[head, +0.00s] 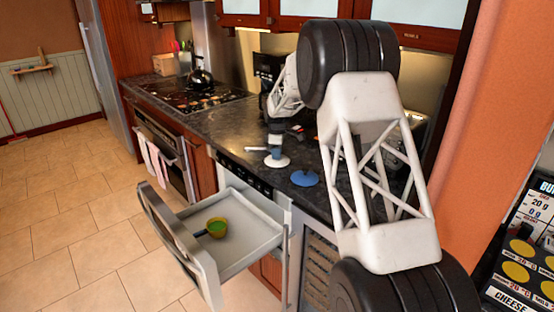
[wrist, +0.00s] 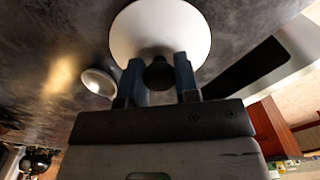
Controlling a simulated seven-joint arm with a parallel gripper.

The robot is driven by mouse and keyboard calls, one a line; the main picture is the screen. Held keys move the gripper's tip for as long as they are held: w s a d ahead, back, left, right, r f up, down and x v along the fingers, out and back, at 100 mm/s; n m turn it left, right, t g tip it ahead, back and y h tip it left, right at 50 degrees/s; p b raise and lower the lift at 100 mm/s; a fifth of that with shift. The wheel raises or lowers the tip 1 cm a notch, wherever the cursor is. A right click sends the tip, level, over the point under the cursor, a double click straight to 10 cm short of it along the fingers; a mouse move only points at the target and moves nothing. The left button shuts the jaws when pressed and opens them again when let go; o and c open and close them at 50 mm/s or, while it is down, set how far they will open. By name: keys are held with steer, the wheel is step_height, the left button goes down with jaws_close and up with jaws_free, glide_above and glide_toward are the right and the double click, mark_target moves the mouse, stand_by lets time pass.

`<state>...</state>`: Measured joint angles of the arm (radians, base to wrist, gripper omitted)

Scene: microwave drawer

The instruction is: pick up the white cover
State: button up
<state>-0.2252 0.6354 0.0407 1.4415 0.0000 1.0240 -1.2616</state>
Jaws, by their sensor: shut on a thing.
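The white cover (head: 277,162) is a round white disc with a dark knob, on or just above the dark counter near its front edge. In the wrist view the white cover (wrist: 160,25) fills the top middle, with its knob between my blue fingers. My gripper (head: 274,150) is above the cover and points down. In the wrist view my gripper (wrist: 158,75) is shut on the knob. I cannot tell whether the cover touches the counter.
A blue round lid (head: 305,178) lies on the counter to the right. A small white item (head: 257,149) lies to the left. A kettle (head: 199,80) stands on the stove.

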steer(key=shift+r, duration=0.1)
steer(key=shift+r, duration=4.9)
steer(key=shift+d, duration=0.15)
